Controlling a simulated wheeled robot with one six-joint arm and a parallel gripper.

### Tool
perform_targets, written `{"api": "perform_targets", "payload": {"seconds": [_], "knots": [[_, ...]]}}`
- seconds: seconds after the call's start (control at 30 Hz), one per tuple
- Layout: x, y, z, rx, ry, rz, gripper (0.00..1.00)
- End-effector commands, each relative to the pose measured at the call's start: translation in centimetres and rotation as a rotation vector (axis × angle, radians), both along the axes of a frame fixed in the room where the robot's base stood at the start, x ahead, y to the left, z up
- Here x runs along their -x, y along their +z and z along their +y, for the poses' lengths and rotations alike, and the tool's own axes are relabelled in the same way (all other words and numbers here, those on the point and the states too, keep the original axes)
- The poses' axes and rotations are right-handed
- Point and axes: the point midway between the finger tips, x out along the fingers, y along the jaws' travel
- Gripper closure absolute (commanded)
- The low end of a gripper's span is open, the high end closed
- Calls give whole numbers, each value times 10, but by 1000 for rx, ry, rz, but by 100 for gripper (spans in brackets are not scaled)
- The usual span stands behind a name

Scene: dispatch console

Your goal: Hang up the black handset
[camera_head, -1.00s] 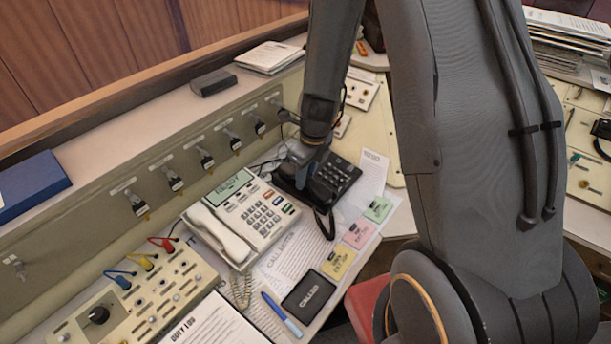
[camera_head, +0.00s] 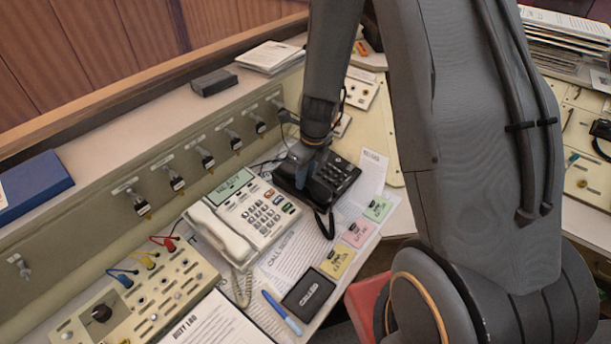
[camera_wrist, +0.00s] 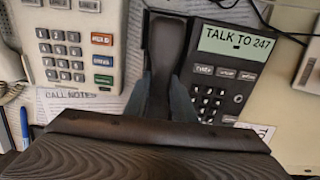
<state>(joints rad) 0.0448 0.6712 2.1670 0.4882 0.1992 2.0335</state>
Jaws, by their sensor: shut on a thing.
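The black phone (camera_head: 338,178) stands on the desk to the right of the white phone. In the wrist view its screen (camera_wrist: 236,41) reads "TALK TO 247". The black handset (camera_wrist: 167,45) lies lengthwise along the black phone's left side, over its cradle area. My gripper (camera_wrist: 166,96) is shut on the handset, one finger on each side. In the head view my gripper (camera_head: 304,172) is at the left part of the black phone and hides much of the handset. I cannot tell whether the handset is fully seated.
The white phone (camera_head: 262,212) is close on the left, with its white handset on it. A call notes sheet (camera_head: 293,256), coloured notes (camera_head: 357,234), a black pad (camera_head: 308,290) and a blue pen (camera_head: 282,312) lie in front. A row of switches (camera_head: 205,158) lines the panel behind.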

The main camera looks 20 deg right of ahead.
Motion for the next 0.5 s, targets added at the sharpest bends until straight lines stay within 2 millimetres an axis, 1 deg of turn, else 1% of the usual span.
{"api": "perform_targets", "payload": {"seconds": [0.5], "knots": [[-1, -3, 0, 0, 0, 0, 100]]}}
